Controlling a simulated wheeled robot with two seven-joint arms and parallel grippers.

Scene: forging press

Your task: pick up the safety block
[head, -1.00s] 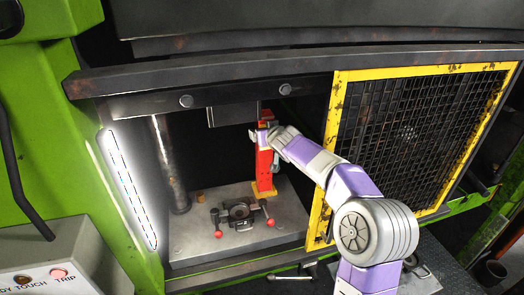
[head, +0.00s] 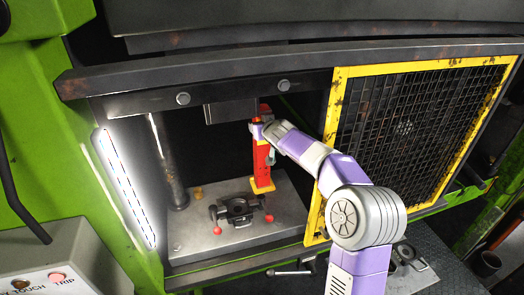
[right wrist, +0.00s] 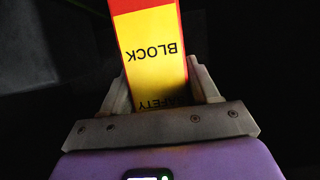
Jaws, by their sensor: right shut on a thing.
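The safety block (head: 262,167) is a red upright post with a yellow foot, inside the press at the right rear of the bed plate. I cannot tell whether its foot touches the plate. My right gripper (head: 258,131) is shut on the upper part of the block, reaching in from the right. In the right wrist view the block (right wrist: 152,50) stands between the two fingers (right wrist: 162,88), its yellow label reading "SAFETY BLOCK" upside down. The fingers hide part of its sides. My left gripper is not in view.
A dark die (head: 238,209) with red-knobbed handles sits on the bed plate (head: 195,235) in front of the block. The press ram (head: 230,113) hangs close above. A yellow-framed mesh guard (head: 410,135) stands right of the opening, beside my arm. A steel column (head: 168,160) stands left.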

